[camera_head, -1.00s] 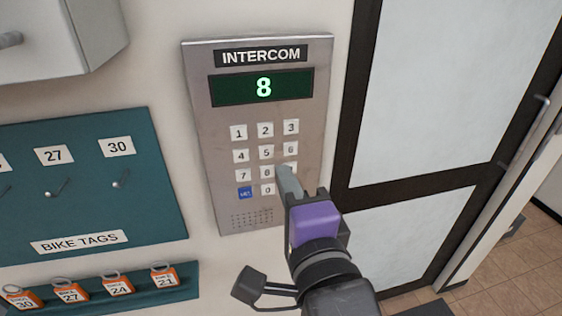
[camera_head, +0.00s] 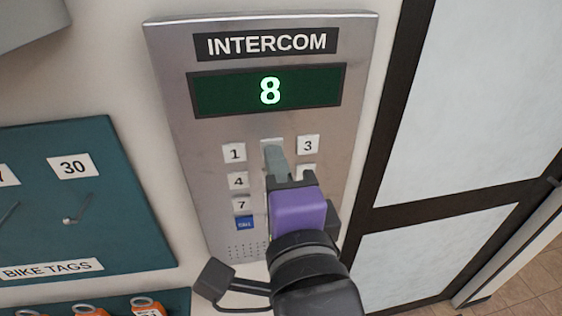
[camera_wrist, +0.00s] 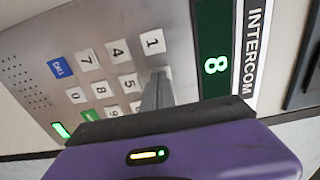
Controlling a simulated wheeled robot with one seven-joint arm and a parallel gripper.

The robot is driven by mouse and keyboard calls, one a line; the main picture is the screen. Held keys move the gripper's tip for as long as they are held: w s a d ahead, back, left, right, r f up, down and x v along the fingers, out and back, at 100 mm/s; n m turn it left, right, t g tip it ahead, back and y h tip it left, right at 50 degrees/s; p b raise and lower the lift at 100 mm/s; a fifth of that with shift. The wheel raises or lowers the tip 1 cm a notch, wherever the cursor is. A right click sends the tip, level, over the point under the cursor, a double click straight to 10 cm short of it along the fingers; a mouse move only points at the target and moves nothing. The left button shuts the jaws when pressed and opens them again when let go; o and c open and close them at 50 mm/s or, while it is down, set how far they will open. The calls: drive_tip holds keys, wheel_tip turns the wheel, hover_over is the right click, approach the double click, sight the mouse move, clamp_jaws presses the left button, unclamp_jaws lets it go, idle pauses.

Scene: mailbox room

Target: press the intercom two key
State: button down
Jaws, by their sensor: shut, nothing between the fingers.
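The intercom panel (camera_head: 225,130) is a grey metal plate on the wall with a keypad under a green display (camera_head: 268,92) that reads 8. My gripper (camera_head: 273,153) is shut and empty, its narrow tip over the two key (camera_head: 270,142), between the 1 key (camera_head: 235,153) and the 3 key (camera_head: 308,145). Only a pale edge of the two key shows; its digit is hidden. In the wrist view my gripper (camera_wrist: 158,78) also covers that key's place, beside the 1 key (camera_wrist: 152,42) and the 5 key (camera_wrist: 129,82). Contact cannot be told.
A teal bike tags board (camera_head: 110,210) with hooks is at the left, with orange tags (camera_head: 145,306) below it. A dark-framed door (camera_head: 455,120) stands at the right. The blue call key (camera_head: 244,223) is at the keypad's lower left.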

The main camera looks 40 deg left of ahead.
idle(0.3)
drive_tip(key=shift+w+a+r+p, duration=0.35)
drive_tip(key=shift+w+a+p, duration=0.1)
drive_tip(key=shift+w+p, duration=0.1)
drive_tip(key=shift+s, duration=0.1)
